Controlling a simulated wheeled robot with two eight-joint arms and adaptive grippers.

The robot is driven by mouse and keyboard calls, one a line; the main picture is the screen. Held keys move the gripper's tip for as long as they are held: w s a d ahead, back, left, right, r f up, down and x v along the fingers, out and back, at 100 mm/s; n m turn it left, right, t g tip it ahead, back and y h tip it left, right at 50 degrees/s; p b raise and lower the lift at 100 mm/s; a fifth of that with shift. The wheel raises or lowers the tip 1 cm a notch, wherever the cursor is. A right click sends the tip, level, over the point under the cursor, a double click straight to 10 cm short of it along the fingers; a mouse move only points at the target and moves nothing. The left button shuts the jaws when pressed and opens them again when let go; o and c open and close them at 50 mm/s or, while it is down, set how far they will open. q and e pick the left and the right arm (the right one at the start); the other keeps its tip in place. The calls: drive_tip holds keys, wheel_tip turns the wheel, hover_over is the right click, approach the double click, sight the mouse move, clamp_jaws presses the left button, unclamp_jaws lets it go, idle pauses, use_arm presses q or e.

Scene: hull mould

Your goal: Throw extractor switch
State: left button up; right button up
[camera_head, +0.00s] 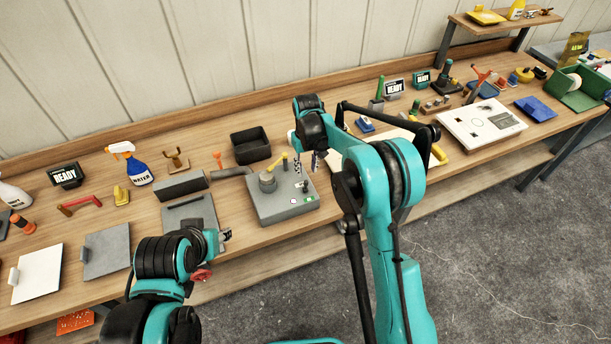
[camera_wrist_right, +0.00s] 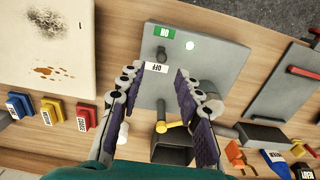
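The extractor box (camera_head: 270,212) is a grey slab on the bench; it also fills the upper middle of the right wrist view (camera_wrist_right: 220,75). Its dark switch lever (camera_wrist_right: 162,53) stands between a green ON label (camera_wrist_right: 160,31) and a white OFF label (camera_wrist_right: 157,68); I cannot tell which way it is thrown. My right gripper (camera_wrist_right: 163,72) is open and empty above the box, fingers spread with the lever just beyond the tips. It also shows in the head view (camera_head: 305,163). My left gripper (camera_head: 226,235) is left of the box, small and unclear.
A pale round lamp (camera_wrist_right: 190,45) is beside the ON label. A black bin (camera_head: 251,145) stands behind, and a grey board (camera_head: 190,213) lies left. My right arm hides part of the bench.

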sight(306, 180)
drive_tip(key=f, duration=0.7)
drive_tip(key=shift+w+a+f, duration=0.1)
drive_tip(key=shift+a+f, duration=0.05)
drive_tip(key=shift+a, duration=0.05)
clamp_jaws()
